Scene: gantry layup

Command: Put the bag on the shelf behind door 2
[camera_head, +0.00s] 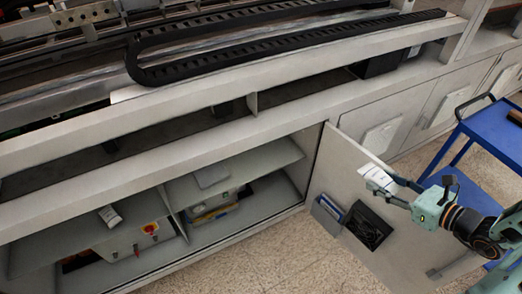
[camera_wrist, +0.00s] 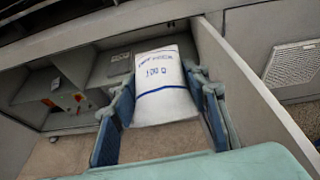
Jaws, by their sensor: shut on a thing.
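My gripper (camera_head: 383,188) is shut on a white bag (camera_head: 374,174), held in front of the open cabinet door's inner face. In the wrist view, the bag (camera_wrist: 165,100) stands between the two blue finger pads, with blue lettering and blue bands. The open door (camera_head: 342,172) is a grey panel swung outward; I see no number on it. Left of it, the open cabinet has an upper shelf (camera_head: 262,157), partly bare, with a flat grey item (camera_head: 212,176) on it. The bag and gripper are outside the cabinet, to the right of the shelf.
A divider separates the left compartment, where a small white packet (camera_head: 110,216) lies on the shelf. Below are a control box with a red knob (camera_head: 150,228) and stacked binders (camera_head: 212,211). The door carries a black tray (camera_head: 368,226). A blue cart (camera_head: 480,135) stands right.

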